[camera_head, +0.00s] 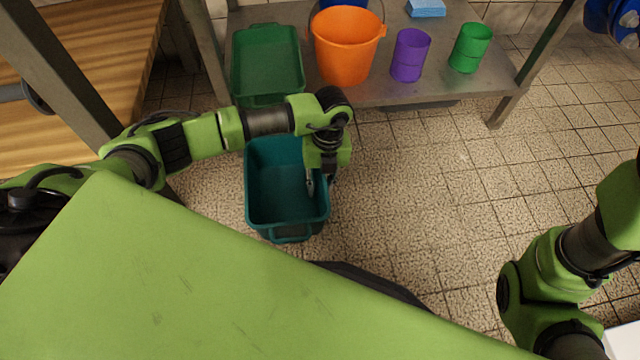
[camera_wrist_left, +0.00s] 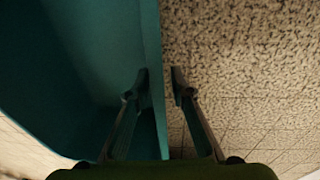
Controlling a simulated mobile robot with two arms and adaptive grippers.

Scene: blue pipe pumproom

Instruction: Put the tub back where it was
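The teal tub (camera_head: 262,185) is below and in front of the shelf in the head view, its long side running front to back. Its wall (camera_wrist_left: 152,40) also shows in the left wrist view. My left gripper (camera_head: 321,183) points down at the tub's right rim. In the left wrist view its fingers (camera_wrist_left: 161,82) straddle the wall, one inside and one outside. A thin strip of floor shows between the outer finger and the wall, so the gripper looks open. The tub's far end is partly hidden behind my left arm. My right gripper is out of view.
A metal shelf (camera_head: 400,92) at the back bears a green tray (camera_head: 268,60), an orange bucket (camera_head: 345,50), a purple cup (camera_head: 410,55), a green cup (camera_head: 470,47) and a blue sponge (camera_head: 426,8). A wooden surface (camera_head: 90,60) is at left. The tiled floor (camera_head: 430,200) is clear right of the tub.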

